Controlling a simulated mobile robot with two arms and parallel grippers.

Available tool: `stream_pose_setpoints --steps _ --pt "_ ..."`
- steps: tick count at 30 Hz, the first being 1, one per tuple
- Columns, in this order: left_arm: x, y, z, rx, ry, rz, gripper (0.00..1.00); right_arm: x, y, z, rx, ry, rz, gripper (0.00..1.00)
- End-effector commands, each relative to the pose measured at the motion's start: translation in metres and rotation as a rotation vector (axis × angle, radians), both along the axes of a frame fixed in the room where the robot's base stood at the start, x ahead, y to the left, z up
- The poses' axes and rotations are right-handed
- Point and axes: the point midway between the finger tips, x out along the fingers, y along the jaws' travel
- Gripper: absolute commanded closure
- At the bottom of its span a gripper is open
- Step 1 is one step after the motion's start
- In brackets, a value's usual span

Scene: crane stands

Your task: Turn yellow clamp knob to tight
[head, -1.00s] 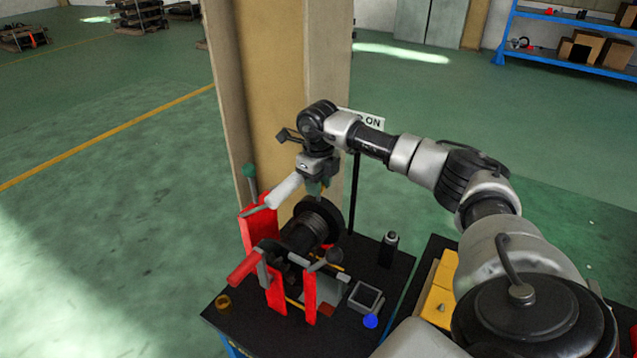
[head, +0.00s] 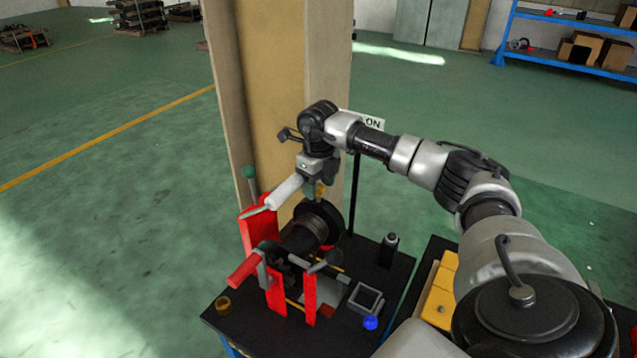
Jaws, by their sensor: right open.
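A small yellow piece, which looks like the clamp knob (head: 321,189), shows at the fingertips of my right gripper (head: 319,184). It is above the dark drum of the red-framed winch (head: 257,232), close to the pillar. My right gripper points down from above and is open, with its fingers close about the yellow piece. I cannot tell whether they touch it. Most of the knob is hidden by the fingers, so its turn position cannot be read. My left gripper is not in view.
The winch stands on a black-topped table (head: 232,313). A white-grey handle (head: 284,192) and a green-ball lever (head: 250,173) rise left of my gripper. A red-gripped crank (head: 244,269) is in front. A dark bottle (head: 389,249) and a grey tray (head: 366,297) stand to the right.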

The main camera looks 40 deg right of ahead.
Motion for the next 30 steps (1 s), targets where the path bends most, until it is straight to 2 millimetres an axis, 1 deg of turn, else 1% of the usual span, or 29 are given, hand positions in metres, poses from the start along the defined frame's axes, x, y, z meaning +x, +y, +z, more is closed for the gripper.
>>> stream_pose_setpoints --steps 4,7,15,18,21,25,30 --pt "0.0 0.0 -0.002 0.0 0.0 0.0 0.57 0.0 0.0 0.004 0.0 0.0 0.001 0.44" --pt "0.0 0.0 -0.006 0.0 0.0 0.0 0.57 0.001 0.0 0.016 0.001 -0.003 0.002 0.44" --pt "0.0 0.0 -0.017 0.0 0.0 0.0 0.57 0.001 0.0 0.071 0.001 -0.006 0.0 0.44" --pt "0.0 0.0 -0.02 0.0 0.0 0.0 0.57 0.001 0.0 0.088 0.0 -0.004 0.0 0.44" --pt "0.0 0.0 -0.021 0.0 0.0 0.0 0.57 0.0 0.0 0.1 0.0 -0.002 0.0 0.44" --pt "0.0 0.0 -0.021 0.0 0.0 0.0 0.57 0.0 0.0 0.107 0.0 -0.001 0.0 0.44" --pt "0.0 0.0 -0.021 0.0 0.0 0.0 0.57 0.0 0.0 0.108 0.0 0.0 0.0 0.44"
